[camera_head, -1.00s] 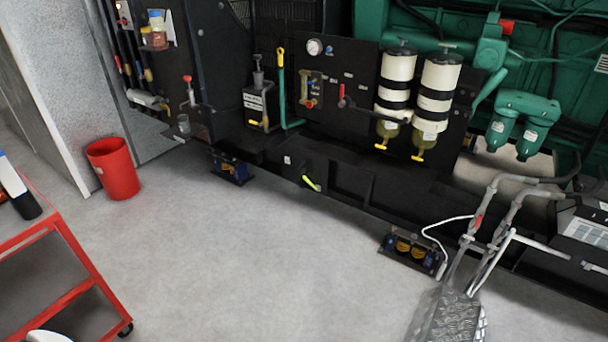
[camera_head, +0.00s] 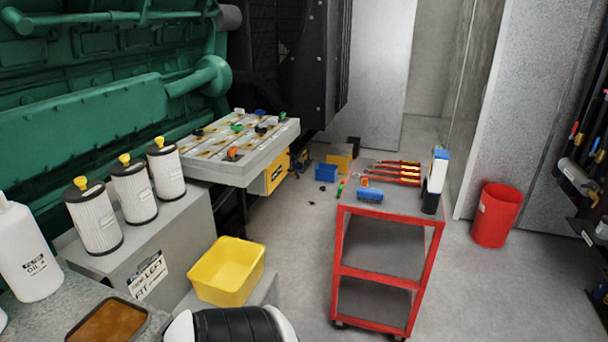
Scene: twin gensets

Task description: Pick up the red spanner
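Several red-handled tools (camera_head: 397,173) lie side by side on the top shelf of the red trolley (camera_head: 385,212). They are thin and partly overlap, so I cannot tell which of them is the red spanner. Neither of my grippers shows in the head view. A white and black part at the bottom edge looks like my own arm, with no fingers visible.
A blue brush-like item (camera_head: 370,195) and a blue-and-white bottle (camera_head: 435,180) share the trolley top. A yellow bin (camera_head: 227,271), white filters (camera_head: 133,190) and a battery tray (camera_head: 240,148) stand left. A red bucket (camera_head: 496,215) stands right. Floor between trolley and bucket is clear.

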